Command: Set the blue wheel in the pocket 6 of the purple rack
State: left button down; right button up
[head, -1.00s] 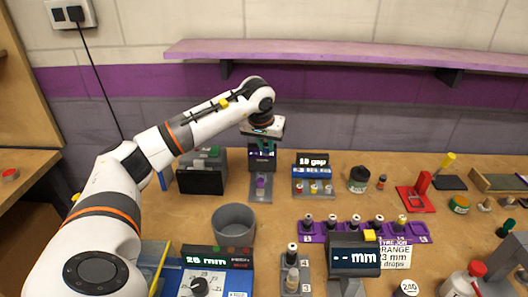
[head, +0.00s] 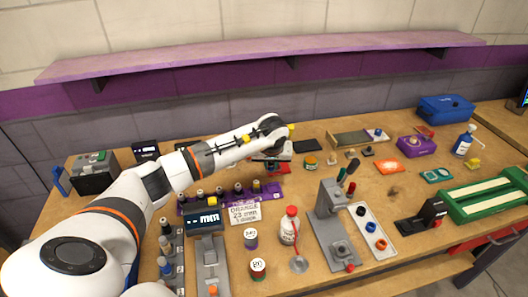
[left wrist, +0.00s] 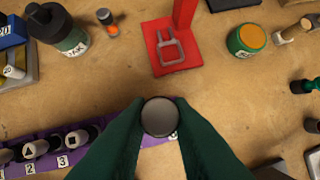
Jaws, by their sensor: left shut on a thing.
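The purple rack (head: 226,203) stands mid-table, with several dark-and-light cylinders upright in its pockets. It also shows at lower left in the left wrist view (left wrist: 45,172), with number labels along its front. My left gripper (left wrist: 160,120) is shut on a round piece with a grey top and dark rim (left wrist: 160,116), above the rack's right end. Its side colour is hidden. A blue ring (head: 371,227) lies in a pale tray, possibly the blue wheel. My right gripper is out of view.
A red stand (left wrist: 174,45) is just beyond the gripper. A white bottle (head: 289,226) and grey press (head: 332,225) are to the right.

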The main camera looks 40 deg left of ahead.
pick_arm(q)
jog(key=shift+w+d+f+b, duration=0.1)
jog(key=shift+d+f+b, duration=0.2)
jog(key=shift+f, duration=0.25)
jog(key=shift+w+d+f+b, duration=0.1)
jog(key=shift+d+f+b, duration=0.15)
jog(key=shift+f, duration=0.25)
jog(key=shift+f+b, duration=1.1)
jog(key=shift+f, duration=0.75)
jog(key=shift+f+b, duration=0.8)
jog(key=shift+f, duration=0.1)
jog(key=shift+f, duration=0.15)
jog(key=c, duration=1.2)
grip_release()
